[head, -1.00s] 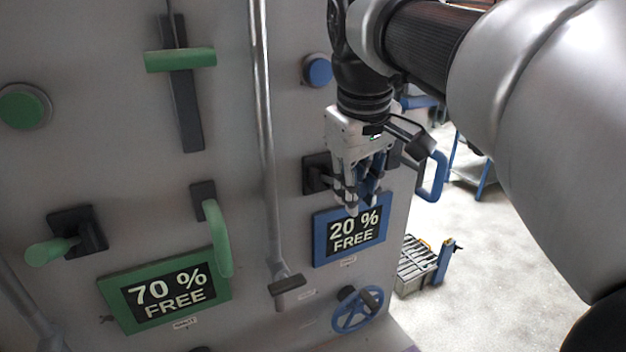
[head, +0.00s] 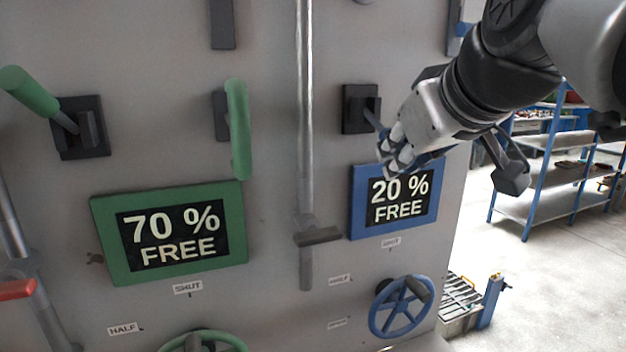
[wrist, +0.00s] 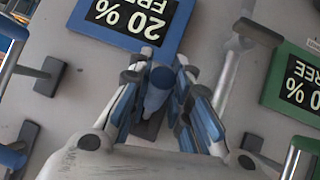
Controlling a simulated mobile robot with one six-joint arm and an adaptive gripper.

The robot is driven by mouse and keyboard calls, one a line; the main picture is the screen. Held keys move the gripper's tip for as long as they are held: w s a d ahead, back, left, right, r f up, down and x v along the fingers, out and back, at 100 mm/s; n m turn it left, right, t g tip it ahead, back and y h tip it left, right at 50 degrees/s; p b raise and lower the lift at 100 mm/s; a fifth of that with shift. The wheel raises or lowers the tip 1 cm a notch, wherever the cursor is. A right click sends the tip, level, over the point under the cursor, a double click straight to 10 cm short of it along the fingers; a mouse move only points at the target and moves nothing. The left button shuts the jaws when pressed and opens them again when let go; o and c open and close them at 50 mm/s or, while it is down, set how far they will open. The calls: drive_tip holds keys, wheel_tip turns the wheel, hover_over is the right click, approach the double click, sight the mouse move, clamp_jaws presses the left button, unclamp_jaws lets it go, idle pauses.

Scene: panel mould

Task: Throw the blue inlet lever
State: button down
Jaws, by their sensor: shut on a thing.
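The blue inlet lever has a square black mount (head: 354,108) on the grey panel, above the blue-framed "20 % FREE" sign (head: 400,198). A short grey shaft leads from the mount to my gripper (head: 393,155), which comes in from the right and hides most of the handle in the head view. In the wrist view the lever's blue handle (wrist: 157,92) lies between my two fingers (wrist: 160,85). My gripper is shut on this handle. The wrist view is turned, with the sign upside down at the top.
A green lever (head: 30,92), a curved green handle (head: 239,130) and the green-framed "70 % FREE" sign (head: 170,232) are to the left. A vertical metal rod (head: 305,120) stands between. A blue handwheel (head: 400,307) is below; a shelf (head: 555,175) stands beyond the panel's right edge.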

drive_tip(key=b, duration=0.1)
drive_tip(key=f+t+b, duration=0.1)
drive_tip(key=shift+w+a+f+b, duration=0.1)
drive_tip(key=shift+w+f+b, duration=0.15)
drive_tip(key=shift+b, duration=0.15)
drive_tip(key=shift+w+t+b, duration=0.1)
drive_tip(key=shift+t+b, duration=0.2)
drive_tip(key=shift+b, duration=0.1)
drive_tip(key=c, duration=1.4)
unclamp_jaws()
drive_tip(key=shift+c, duration=0.2)
drive_tip(key=v, duration=1.2)
